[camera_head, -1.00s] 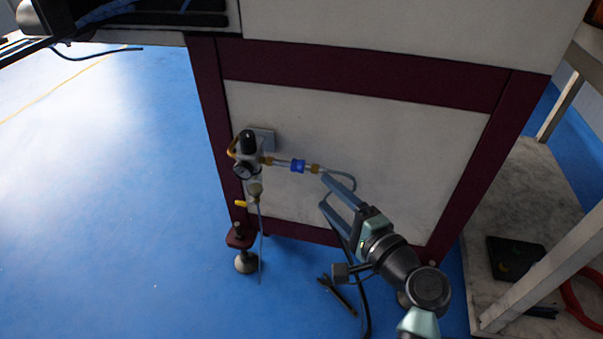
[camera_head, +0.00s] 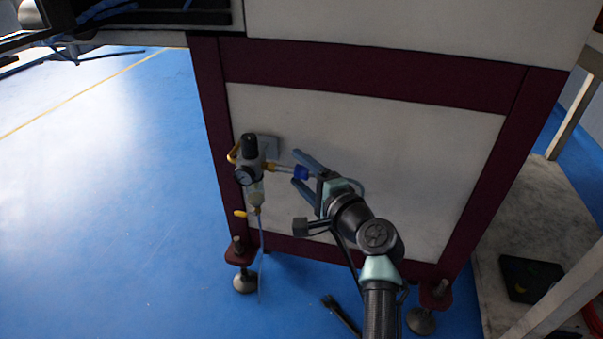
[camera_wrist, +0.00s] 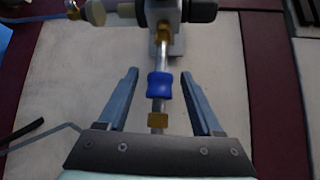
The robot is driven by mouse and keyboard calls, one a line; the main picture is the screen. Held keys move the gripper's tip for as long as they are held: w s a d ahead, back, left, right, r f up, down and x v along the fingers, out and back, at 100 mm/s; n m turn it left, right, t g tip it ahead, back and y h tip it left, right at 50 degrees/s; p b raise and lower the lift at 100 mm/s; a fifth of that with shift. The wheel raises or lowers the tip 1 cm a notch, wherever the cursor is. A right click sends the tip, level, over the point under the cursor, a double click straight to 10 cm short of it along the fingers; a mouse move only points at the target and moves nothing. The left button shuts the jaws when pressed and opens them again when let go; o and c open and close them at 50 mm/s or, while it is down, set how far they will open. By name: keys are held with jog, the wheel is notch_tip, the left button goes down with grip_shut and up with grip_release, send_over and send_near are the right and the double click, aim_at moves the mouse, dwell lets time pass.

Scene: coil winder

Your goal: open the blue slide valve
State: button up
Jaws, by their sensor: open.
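The blue slide valve (camera_head: 301,173) is a small blue sleeve on a thin metal pipe beside the air regulator (camera_head: 249,160). In the wrist view the blue slide valve (camera_wrist: 160,85) sits between my two fingers, with a gap on each side. My gripper (camera_head: 299,172) is open around it, one finger above and one below in the head view. The fingers of my gripper (camera_wrist: 158,84) do not touch the sleeve in the wrist view. A brass fitting (camera_wrist: 157,121) shows on the pipe nearer my palm; in the head view that end is hidden by my gripper.
The regulator, with a gauge (camera_head: 244,176) and yellow lever (camera_head: 240,213), is mounted on the machine's pale panel (camera_head: 420,160) with a dark red frame (camera_head: 375,75). A marble-like shelf (camera_head: 540,220) stands at right. Blue floor (camera_head: 110,220) is open at left.

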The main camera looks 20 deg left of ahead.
grip_shut()
dwell(1.3)
